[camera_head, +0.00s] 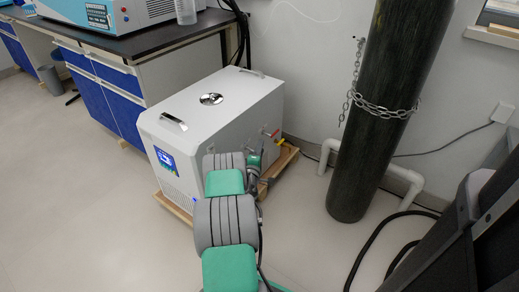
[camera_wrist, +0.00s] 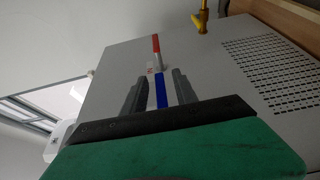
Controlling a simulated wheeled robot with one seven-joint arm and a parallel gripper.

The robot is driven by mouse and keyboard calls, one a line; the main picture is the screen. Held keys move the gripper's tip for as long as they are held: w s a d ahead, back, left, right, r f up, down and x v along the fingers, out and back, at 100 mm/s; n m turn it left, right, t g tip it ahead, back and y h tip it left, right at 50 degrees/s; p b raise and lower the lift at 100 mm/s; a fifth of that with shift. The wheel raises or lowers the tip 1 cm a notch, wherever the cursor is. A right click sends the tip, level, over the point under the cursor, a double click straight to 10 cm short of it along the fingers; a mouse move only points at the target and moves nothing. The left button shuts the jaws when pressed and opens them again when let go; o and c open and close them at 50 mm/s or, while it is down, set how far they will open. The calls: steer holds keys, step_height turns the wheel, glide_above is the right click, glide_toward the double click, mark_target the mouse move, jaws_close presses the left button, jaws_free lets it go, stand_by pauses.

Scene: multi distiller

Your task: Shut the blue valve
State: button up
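The blue valve handle (camera_wrist: 161,93) shows in the wrist view as a short upright blue bar on the side of a white machine. My gripper (camera_wrist: 158,88) is open, with one dark finger on each side of the blue handle and a gap visible on both sides. The lower end of the handle is hidden behind the gripper body, and I cannot tell how deep it sits between the fingers.
A red handle (camera_wrist: 156,44) is just beyond the blue one, and it also shows in the head view (camera_head: 275,133). A yellow fitting (camera_wrist: 202,22) is near it. A dark gas cylinder (camera_head: 375,120) with a chain stands to the right. White pipes (camera_head: 400,178) run behind it.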

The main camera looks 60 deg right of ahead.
steer(key=shift+w+d, duration=0.25)
steer(key=shift+d, duration=0.45)
steer(key=shift+c, duration=0.4)
jaws_close()
